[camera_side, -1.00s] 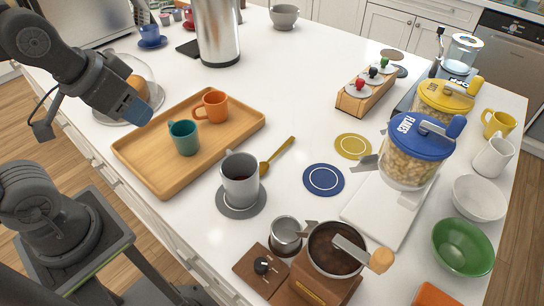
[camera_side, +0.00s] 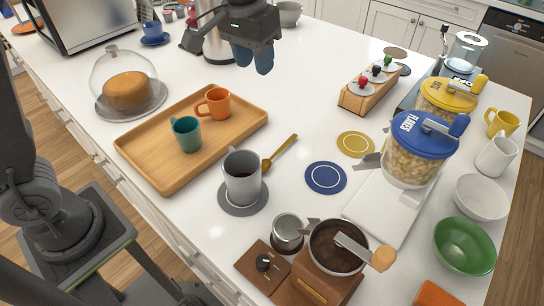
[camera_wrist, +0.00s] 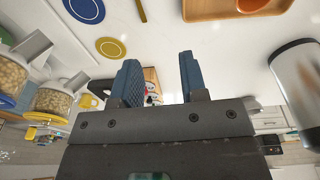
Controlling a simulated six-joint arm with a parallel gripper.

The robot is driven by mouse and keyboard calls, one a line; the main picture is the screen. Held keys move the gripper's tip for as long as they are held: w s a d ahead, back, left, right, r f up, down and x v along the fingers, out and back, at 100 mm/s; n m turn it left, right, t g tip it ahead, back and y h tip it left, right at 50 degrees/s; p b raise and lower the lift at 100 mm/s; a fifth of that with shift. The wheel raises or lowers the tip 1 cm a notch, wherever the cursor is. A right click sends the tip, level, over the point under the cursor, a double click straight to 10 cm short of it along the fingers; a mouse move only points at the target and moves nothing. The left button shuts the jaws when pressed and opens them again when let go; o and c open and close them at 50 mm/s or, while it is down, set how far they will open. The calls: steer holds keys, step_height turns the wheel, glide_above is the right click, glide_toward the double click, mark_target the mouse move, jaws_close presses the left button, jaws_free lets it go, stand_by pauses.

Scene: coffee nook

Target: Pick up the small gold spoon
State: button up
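The small gold spoon (camera_side: 281,150) lies on the white counter, right of the grey mug (camera_side: 242,177) and the wooden tray (camera_side: 160,181). Its bowl end is by the mug. In the wrist view a thin part of the spoon (camera_wrist: 141,11) shows at the top edge; the rest is out of frame. My gripper (camera_side: 252,62) is in the air over the back of the counter, well above and behind the spoon. Its two blue fingers (camera_wrist: 158,75) are apart with nothing between them.
The tray holds a teal mug (camera_side: 186,134) and an orange mug (camera_side: 214,103). A blue coaster (camera_side: 326,188) and a yellow coaster (camera_side: 355,144) lie right of the spoon. A metal canister (camera_side: 214,48) stands behind my gripper. The counter behind the spoon is clear.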

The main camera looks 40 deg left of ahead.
steer(key=w+d+f+g, duration=0.1)
steer(key=w+d+f, duration=0.4)
steer(key=w+f, duration=0.1)
glide_above(293, 137)
steer(key=shift+g, duration=0.3)
step_height(293, 137, down, 8)
steer(key=shift+d+f, duration=0.1)
steer(key=shift+f, duration=0.1)
steer(key=shift+s+f, duration=0.1)
steer(key=shift+f, duration=2.6)
steer(key=shift+c, duration=0.2)
jaws_close()
